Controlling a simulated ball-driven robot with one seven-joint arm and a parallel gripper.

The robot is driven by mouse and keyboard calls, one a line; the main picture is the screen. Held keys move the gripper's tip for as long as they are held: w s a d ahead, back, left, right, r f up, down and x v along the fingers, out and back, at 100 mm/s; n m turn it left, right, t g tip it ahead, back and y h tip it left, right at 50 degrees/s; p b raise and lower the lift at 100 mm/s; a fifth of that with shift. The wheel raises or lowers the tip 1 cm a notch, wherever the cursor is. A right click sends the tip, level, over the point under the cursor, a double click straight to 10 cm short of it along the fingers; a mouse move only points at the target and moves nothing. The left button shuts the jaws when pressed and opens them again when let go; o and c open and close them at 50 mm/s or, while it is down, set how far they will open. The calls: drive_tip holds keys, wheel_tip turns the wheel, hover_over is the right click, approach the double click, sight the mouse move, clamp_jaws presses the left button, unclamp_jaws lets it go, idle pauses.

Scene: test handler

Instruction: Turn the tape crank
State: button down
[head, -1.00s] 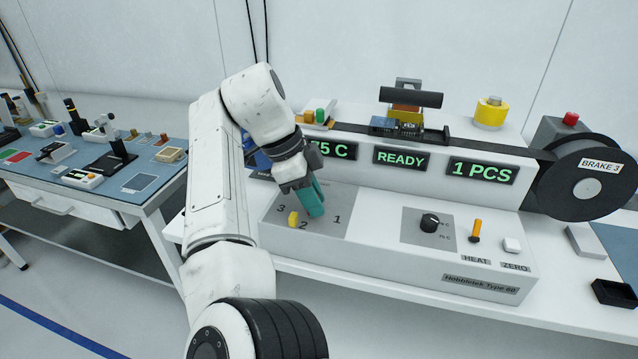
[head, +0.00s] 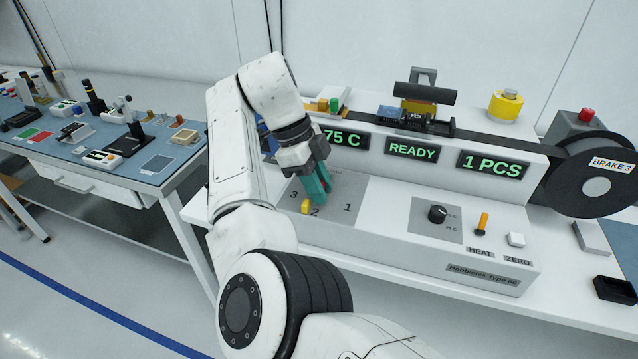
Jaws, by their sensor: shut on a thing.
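The tape crank sits on a grey panel (head: 345,190) marked 1, 2 and 3, at the left of the white machine's front. A yellow piece (head: 305,206) shows low on this panel, between the marks 3 and 2. My gripper (head: 316,188) reaches down over the panel just above mark 2, its teal fingers shut on the crank.
Displays read 75 C (head: 346,137), READY (head: 412,149) and 1 PCS (head: 492,165). A black knob (head: 437,214), an orange lever (head: 482,224) and a white button (head: 516,239) are at right. A black reel (head: 592,185) labelled BRAKE 3 stands at the far right.

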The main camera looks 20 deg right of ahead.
drive_tip(key=c, duration=1)
unclamp_jaws()
drive_tip(key=shift+o, duration=0.2)
drive_tip(key=p+v, duration=0.2)
drive_tip(key=v, duration=0.9)
drive_tip(key=shift+s+f, duration=0.1)
